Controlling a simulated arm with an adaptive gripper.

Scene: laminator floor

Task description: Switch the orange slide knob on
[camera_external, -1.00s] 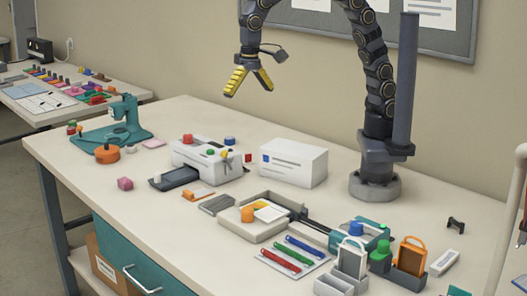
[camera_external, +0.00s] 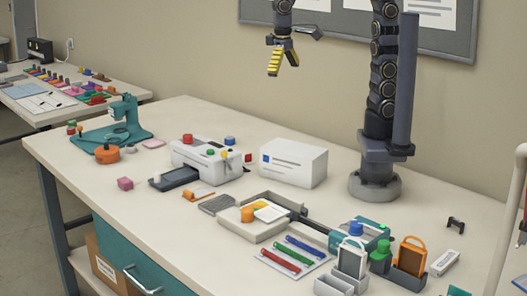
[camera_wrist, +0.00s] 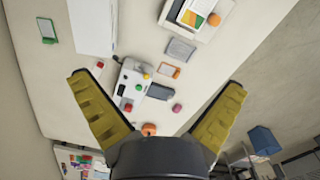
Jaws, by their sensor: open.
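My gripper (camera_external: 283,68) is open and empty, high above the back of the bench; its yellow fingers spread wide in the wrist view (camera_wrist: 158,81). Below stands a white machine (camera_external: 190,152) with red, blue, green and yellow knobs on top, also between my fingers in the wrist view (camera_wrist: 132,76). Another orange round part (camera_external: 107,154) is at the teal machine. I cannot tell which orange part slides, or its setting.
A white box (camera_external: 293,165) stands right of the white machine. A teal press-like machine (camera_external: 128,125) stands at the left. Colored strips (camera_external: 280,256), bottles and holders crowd the right front. The air around my gripper is clear.

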